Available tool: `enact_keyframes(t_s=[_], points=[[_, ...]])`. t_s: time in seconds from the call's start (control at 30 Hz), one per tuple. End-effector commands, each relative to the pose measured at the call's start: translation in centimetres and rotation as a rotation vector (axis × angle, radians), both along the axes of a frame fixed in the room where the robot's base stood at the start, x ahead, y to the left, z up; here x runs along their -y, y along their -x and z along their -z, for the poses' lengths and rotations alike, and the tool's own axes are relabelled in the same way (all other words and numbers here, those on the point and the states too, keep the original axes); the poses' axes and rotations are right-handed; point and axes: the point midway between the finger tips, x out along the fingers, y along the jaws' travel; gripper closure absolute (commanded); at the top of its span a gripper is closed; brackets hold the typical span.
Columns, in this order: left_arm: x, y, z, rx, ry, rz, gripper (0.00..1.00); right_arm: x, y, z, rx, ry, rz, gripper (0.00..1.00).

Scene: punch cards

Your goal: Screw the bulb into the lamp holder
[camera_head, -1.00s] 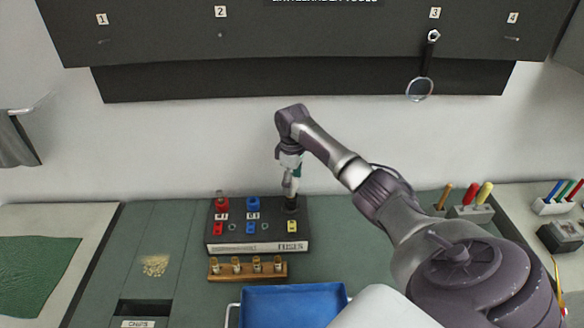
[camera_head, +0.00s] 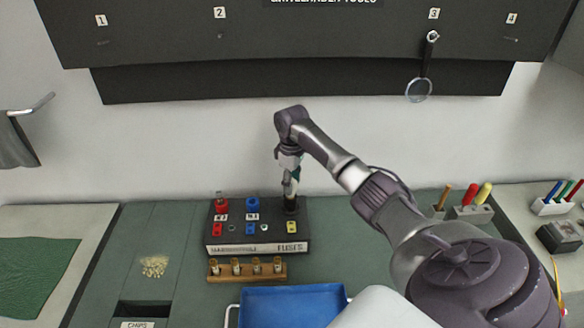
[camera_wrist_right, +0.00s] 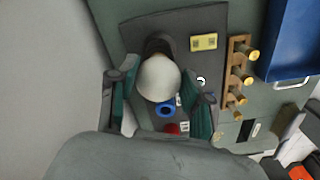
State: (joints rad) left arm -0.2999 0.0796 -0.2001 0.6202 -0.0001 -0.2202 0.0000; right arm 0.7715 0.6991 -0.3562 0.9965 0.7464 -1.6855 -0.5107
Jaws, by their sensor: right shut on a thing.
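A white round bulb (camera_wrist_right: 158,78) is between the fingers of my right gripper (camera_wrist_right: 162,92), which is shut on it. In the wrist view the bulb sits over the black lamp holder (camera_wrist_right: 158,45), whose rim shows behind it. In the head view my right gripper (camera_head: 291,184) points down right above the black holder (camera_head: 291,204) at the back right of the dark fuse box (camera_head: 258,246). The bulb's base is hidden, so I cannot tell how deep it sits. My left gripper is not in view.
Red and blue sockets (camera_head: 252,203) stand on the box left of the holder. A wooden rack (camera_head: 247,276) with several brass fuses lies in front, then a blue tray (camera_head: 292,291). The bench left of the box is mostly clear.

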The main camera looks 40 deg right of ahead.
Motion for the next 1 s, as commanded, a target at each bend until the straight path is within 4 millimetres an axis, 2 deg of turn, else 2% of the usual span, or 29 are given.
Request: enact_keyframes(t_s=[0.17, 0.7, 0.83, 1.0], points=[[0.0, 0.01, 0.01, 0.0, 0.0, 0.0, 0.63, -0.15, 0.06, 0.08, -0.002, -0.002, 0.135, 0.82], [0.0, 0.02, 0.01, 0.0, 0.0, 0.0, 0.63, -0.53, 0.07, 0.16, -0.004, -0.002, 0.749, 0.82], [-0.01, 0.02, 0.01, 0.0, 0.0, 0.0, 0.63, -0.62, 0.04, 0.17, -0.003, -0.003, 0.849, 0.82], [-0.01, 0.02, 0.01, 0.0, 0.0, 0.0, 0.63, -0.73, -0.03, 0.18, -0.005, -0.003, 1.076, 0.82]])
